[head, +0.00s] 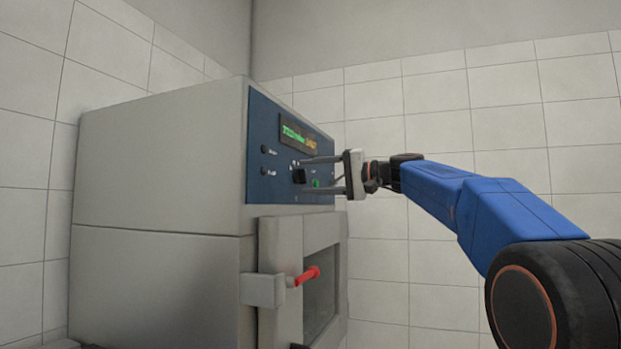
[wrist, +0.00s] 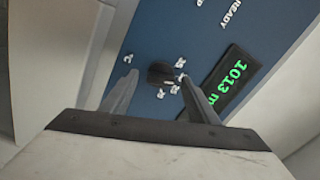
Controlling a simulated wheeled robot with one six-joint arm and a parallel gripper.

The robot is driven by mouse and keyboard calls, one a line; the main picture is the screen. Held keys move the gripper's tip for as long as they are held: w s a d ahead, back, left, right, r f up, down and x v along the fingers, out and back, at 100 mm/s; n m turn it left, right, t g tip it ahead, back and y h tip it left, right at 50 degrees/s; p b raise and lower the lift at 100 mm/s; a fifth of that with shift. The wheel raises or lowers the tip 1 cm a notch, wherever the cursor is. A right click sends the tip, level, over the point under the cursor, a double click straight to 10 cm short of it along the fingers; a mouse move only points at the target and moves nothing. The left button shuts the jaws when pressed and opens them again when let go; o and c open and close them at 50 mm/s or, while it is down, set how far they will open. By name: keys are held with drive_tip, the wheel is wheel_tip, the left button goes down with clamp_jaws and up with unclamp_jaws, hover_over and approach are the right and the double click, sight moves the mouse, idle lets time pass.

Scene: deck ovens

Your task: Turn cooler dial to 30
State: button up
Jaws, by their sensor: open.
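The dial (head: 298,176) is a small black knob on the blue control panel (head: 262,120) of a grey unit. My gripper (head: 304,175) is open and faces the panel. In the wrist view my gripper (wrist: 160,78) has one finger on each side of the dial, with visible gaps. I cannot tell how deep the fingertips reach along the dial. The dial's pointer setting cannot be read.
A lit display (head: 298,133) sits above the dial; in the wrist view the display (wrist: 231,84) shows "1013 m" in green. A green button (head: 315,183) is right of the dial. Small black knobs (head: 265,150) are at the left. Below is a door with a red handle (head: 307,275).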

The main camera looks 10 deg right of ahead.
drive_tip(key=v, duration=1.6)
drive_tip(key=shift+s+d, duration=0.2)
drive_tip(key=shift+d, duration=0.15)
drive_tip(key=s+a+f+m+g+h, duration=0.1)
drive_tip(key=s+a+f+g+h, duration=0.15)
drive_tip(key=s+a+f, duration=0.7)
drive_tip(key=s+a+f+g+h, duration=0.15)
drive_tip(key=f+h, duration=0.25)
drive_tip(key=f, duration=1.3)
drive_tip(key=s+d+f+n+h, duration=0.1)
drive_tip(key=s+f+h, duration=0.1)
drive_tip(key=s+f, duration=0.5)
drive_tip(key=s+d+f+n+g+h, duration=0.1)
drive_tip(key=s+f+h, duration=0.2)
drive_tip(key=s+f, duration=0.5)
drive_tip(key=s+d+f+n+h, duration=0.2)
drive_tip(key=s+f, duration=0.5)
drive_tip(key=f, duration=0.9)
drive_tip(key=shift+s+f+g+h, duration=0.2)
drive_tip(key=shift+f+g+h, duration=0.2)
drive_tip(key=shift+h, duration=0.15)
